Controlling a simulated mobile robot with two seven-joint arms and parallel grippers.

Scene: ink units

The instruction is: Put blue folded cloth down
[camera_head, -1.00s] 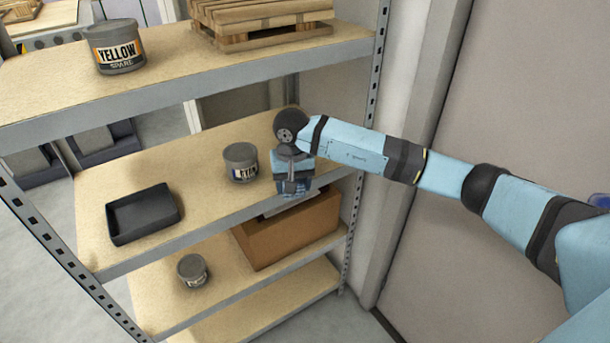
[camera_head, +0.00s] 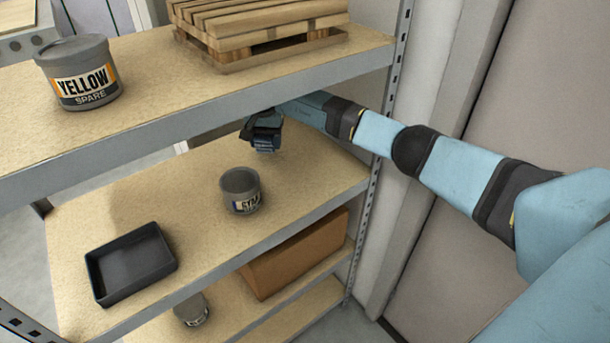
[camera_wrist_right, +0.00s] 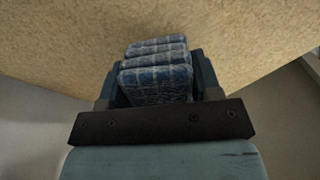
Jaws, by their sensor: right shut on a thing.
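The blue folded cloth (camera_wrist_right: 155,78) shows in the right wrist view as several stacked folds with a pale check pattern. My right gripper (camera_wrist_right: 155,90) is shut on it, with a dark jaw on each side. In the head view my right gripper (camera_head: 264,140) is over the middle shelf (camera_head: 290,175), behind the open grey can, and the cloth (camera_head: 265,149) is a small blue patch below it. The shelf's tan board lies beyond the cloth in the wrist view; I cannot tell whether they touch. My left gripper is not in view.
On the middle shelf stand a grey can (camera_head: 241,192) and a black tray (camera_head: 128,264). The upper shelf above my right arm holds a yellow-labelled can (camera_head: 78,72) and a wooden pallet (camera_head: 262,28). Bare board lies right of the grey can. Below are a cardboard box (camera_head: 296,253) and another can (camera_head: 192,309).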

